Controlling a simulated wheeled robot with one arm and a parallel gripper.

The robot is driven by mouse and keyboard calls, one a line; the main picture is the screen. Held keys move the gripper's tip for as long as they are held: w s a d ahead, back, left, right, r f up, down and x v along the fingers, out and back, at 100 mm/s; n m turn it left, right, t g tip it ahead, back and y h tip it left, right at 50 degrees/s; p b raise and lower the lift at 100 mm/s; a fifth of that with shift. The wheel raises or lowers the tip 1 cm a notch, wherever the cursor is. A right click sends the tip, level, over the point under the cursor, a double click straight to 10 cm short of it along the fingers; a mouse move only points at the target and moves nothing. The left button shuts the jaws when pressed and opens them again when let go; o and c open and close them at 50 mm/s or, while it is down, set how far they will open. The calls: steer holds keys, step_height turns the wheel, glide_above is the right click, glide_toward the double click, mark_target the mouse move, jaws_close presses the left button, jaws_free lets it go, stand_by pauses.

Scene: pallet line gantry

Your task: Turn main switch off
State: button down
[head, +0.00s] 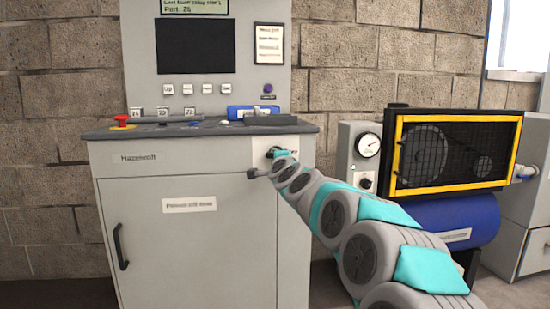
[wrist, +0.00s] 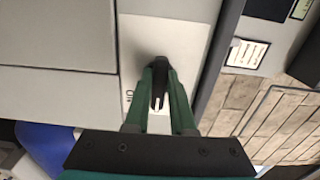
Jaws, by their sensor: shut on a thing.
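The main switch is a black rotary handle (wrist: 159,86) on a pale plate (wrist: 185,40) on the front of the grey cabinet. In the wrist view my gripper (wrist: 161,73) has its two green fingers closed on either side of the handle. A white mark shows on the handle's lower end. The plate carries the letters "ON" to the left of the handle, turned sideways. In the head view my gripper (head: 275,154) is at the plate (head: 260,149), at the cabinet's upper right, and hides most of the switch.
The grey cabinet (head: 145,250) has a door with a black handle (head: 120,246). A red emergency button (head: 122,119) and a blue item (head: 240,112) are on its top panel. To the right stand a gauge box (head: 350,138) and a yellow-framed guard (head: 460,118) above a blue tank (head: 440,215).

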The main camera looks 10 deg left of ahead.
steer(key=c, duration=0.8)
jaws_free()
steer(key=shift+o, duration=0.2)
steer(key=shift+s, duration=0.1)
steer(key=v, duration=0.7)
steer(key=shift+s+b, duration=0.35)
